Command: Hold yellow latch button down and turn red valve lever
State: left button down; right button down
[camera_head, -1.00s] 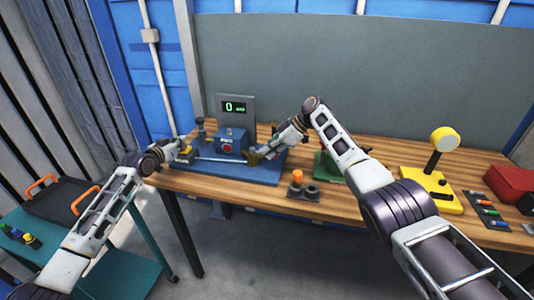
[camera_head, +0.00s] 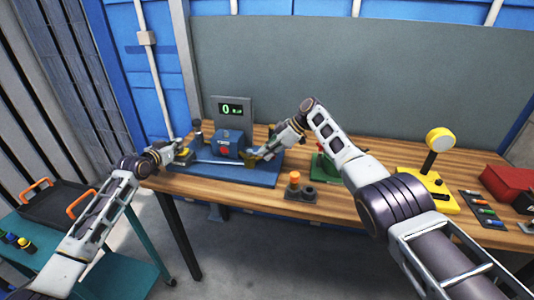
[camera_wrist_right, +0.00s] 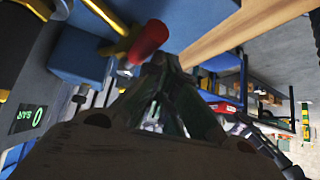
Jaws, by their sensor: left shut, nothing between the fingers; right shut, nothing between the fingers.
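A blue valve box (camera_head: 229,138) with a red part on its front, seemingly the red valve lever (camera_head: 224,152), stands on a blue base plate (camera_head: 240,178). In the right wrist view the red lever grip (camera_wrist_right: 149,41) shows close up, beside a yellow rod. My right gripper (camera_head: 256,156) is shut and empty, just right of the lever; its fingertips (camera_wrist_right: 168,62) look very near the grip, contact unclear. A yellow piece, perhaps the latch button (camera_head: 185,153), is left of the box. My left gripper (camera_head: 176,152) is shut and empty beside it; whether it presses is hidden.
A display (camera_head: 231,109) reading 0 stands behind the box. An orange-topped part (camera_head: 294,178) and a yellow-based stand (camera_head: 428,190) are further right on the wooden table (camera_head: 345,203). A teal cart (camera_head: 120,270) with a black tray (camera_head: 58,200) is at left.

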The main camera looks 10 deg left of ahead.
jog(key=shift+d+r, duration=0.1)
dwell(0.6)
jog(key=v, duration=1.1)
jog(key=shift+d+r, duration=0.25)
jog(key=shift+r, duration=0.05)
jog(key=w+d+f+t+h, duration=0.1)
jog(key=w+d+t, duration=0.2)
jog(key=w+t, duration=0.25)
jog(key=shift+d+f+t+h, duration=0.65)
jog(key=shift+f+t, duration=1.8)
jog(key=shift+f, duration=1.3)
jog(key=s+a+n+t+y, duration=0.1)
jog(key=s+a+n+t, duration=0.1)
jog(key=s, duration=0.8)
jog(key=s+a+n+t+y, duration=0.1)
jog(key=s+a, duration=0.4)
jog(key=s, duration=0.6)
jog(key=shift+f+n+t+y, duration=0.2)
jog(key=shift+n+t+y, duration=0.2)
jog(key=shift+n+y, duration=0.3)
